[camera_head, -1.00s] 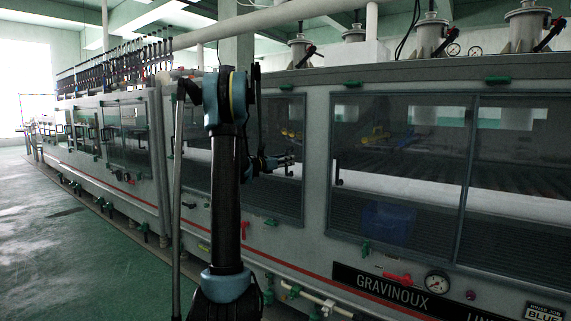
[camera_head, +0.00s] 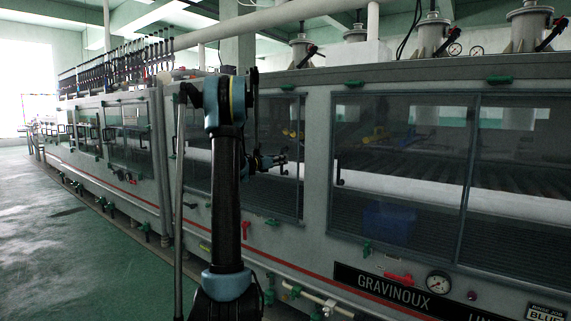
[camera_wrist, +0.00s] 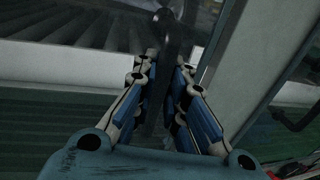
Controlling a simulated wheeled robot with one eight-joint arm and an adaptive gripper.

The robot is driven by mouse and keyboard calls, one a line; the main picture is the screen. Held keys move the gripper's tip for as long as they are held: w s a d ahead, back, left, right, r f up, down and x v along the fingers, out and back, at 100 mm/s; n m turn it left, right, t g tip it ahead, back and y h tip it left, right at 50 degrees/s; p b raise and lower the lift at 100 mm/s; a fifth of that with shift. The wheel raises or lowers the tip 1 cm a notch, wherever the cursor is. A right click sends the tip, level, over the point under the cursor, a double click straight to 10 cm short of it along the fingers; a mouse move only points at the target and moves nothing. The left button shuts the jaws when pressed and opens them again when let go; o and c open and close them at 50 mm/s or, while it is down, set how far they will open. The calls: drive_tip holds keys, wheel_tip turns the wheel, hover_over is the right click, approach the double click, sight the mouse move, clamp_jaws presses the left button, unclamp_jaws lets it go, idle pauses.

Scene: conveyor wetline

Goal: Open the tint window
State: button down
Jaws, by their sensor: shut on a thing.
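The tinted window (camera_head: 270,195) is a dark see-through pane in the grey wall of the long machine, left of centre in the head view. My gripper (camera_head: 281,161) is in front of its right part. In the wrist view my gripper (camera_wrist: 163,88) has its fingers closed around a dark upright handle (camera_wrist: 176,35). Pale rollers show through the glass behind it. My arm hides the left part of the window in the head view. No label naming the window is readable.
A wider window pair (camera_head: 400,180) with its own black handle is to the right, with a blue crate (camera_head: 389,223) behind the glass. Valves and a pipe (camera_head: 310,297) run along the machine's lower front. Open green floor (camera_head: 85,240) lies to the left.

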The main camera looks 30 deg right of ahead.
drive_tip(key=w+a, duration=0.5)
drive_tip(key=w, duration=0.7)
drive_tip(key=w+a, duration=0.5)
drive_tip(key=w, duration=0.8)
drive_tip(key=shift+a, duration=0.3)
drive_tip(key=shift+w, duration=0.1)
drive_tip(key=c, duration=1.6)
unclamp_jaws()
drive_tip(key=s+a, duration=0.2)
drive_tip(key=a, duration=0.9)
drive_tip(key=shift+a, duration=0.35)
drive_tip(key=shift+s, duration=0.15)
